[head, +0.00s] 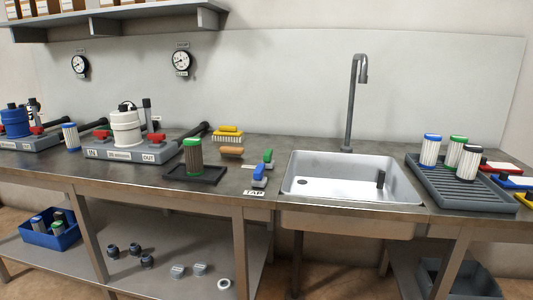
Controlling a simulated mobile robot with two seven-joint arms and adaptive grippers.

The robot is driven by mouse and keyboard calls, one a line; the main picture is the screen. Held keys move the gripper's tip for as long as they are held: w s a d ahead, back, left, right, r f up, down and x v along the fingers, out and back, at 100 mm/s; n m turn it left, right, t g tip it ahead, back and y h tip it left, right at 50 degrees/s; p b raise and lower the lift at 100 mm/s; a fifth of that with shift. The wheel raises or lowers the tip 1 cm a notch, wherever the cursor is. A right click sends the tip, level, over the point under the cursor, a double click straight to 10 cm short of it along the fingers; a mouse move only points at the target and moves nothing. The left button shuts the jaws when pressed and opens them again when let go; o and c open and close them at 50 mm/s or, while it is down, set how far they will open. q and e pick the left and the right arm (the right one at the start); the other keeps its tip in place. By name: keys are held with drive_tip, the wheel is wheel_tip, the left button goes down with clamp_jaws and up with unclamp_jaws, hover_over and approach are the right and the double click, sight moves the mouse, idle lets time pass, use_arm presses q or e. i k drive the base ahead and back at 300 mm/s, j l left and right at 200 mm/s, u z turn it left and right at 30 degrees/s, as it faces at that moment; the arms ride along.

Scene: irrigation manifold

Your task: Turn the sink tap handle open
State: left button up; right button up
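The sink (350,196) is a metal basin set into the bench right of centre. A tall grey spout (352,105) rises behind it and bends over at the top. A label reading TAP (254,193) is on the bench edge left of the sink. Just behind the label is a small blue piece on a light base (259,176), with a green piece (268,156) beyond it. I cannot tell which of these is the tap handle or how it is turned. No water shows at the spout. Neither of my grippers is in view.
A black tray (207,178) with a green-capped filter (193,157) lies left of the label. Brushes (229,131) lie behind. A grey rack (460,190) with several filters stands right of the sink. A white-housing manifold (125,127) stands left.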

sight(258, 174)
drive_tip(key=j+z, duration=0.45)
drive_tip(key=k+j+z, duration=0.1)
drive_tip(key=j+z, duration=0.35)
